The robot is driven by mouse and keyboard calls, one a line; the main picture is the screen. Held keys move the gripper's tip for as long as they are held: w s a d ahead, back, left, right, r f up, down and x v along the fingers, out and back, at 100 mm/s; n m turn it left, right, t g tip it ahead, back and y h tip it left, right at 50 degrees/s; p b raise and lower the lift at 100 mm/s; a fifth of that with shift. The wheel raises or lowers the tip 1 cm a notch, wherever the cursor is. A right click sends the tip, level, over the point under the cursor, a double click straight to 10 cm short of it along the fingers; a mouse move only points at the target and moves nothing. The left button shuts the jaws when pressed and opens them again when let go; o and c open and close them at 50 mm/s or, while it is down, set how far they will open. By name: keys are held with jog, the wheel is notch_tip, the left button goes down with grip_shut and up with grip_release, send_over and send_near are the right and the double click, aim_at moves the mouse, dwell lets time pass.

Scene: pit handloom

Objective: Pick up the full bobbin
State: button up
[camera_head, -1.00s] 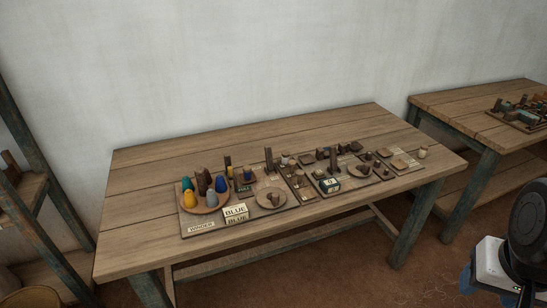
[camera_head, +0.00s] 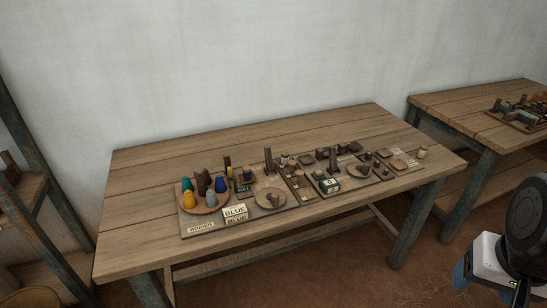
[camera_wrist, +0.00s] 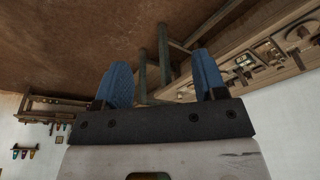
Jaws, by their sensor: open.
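In the head view a wooden table holds a board with a round tray (camera_head: 184,207) at its left. On the tray stand several cones or bobbins: teal, yellow, grey and blue (camera_head: 221,184), with dark brown pieces. I cannot tell which of these is the full bobbin. My gripper (camera_wrist: 157,82) shows in the wrist view, its two blue fingers wide apart with nothing between them. It is away from the board; in the head view only part of my arm shows at lower right.
The wooden table (camera_head: 150,165) has bare boards behind and left of the items. A round wooden dish (camera_head: 264,200) and several small dark pieces fill the board rightward. A second table (camera_head: 450,105) stands at right, a shelf (camera_head: 30,190) at left.

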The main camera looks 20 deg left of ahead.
jog(key=w+a+f+m+g+y, duration=0.2)
jog(key=w+a+m+y, duration=0.2)
jog(key=w+a, duration=0.9)
jog(key=w+a+f+m+g+y, duration=0.1)
jog(key=w+a+f+m+y, duration=0.2)
jog(key=w+a, duration=1)
jog(key=m+y, duration=0.6)
jog(key=m, duration=0.4)
send_near(246, 167)
jog(key=x, duration=0.2)
jog(key=shift+s+a+f, duration=0.1)
jog(key=shift+s+a, duration=0.15)
jog(key=shift+s, duration=0.05)
jog(key=shift+w+a+f+m+y, duration=0.1)
jog(key=shift+a+f+m+y, duration=0.2)
jog(key=shift+a+f, duration=0.05)
jog(key=shift+x, duration=1.3)
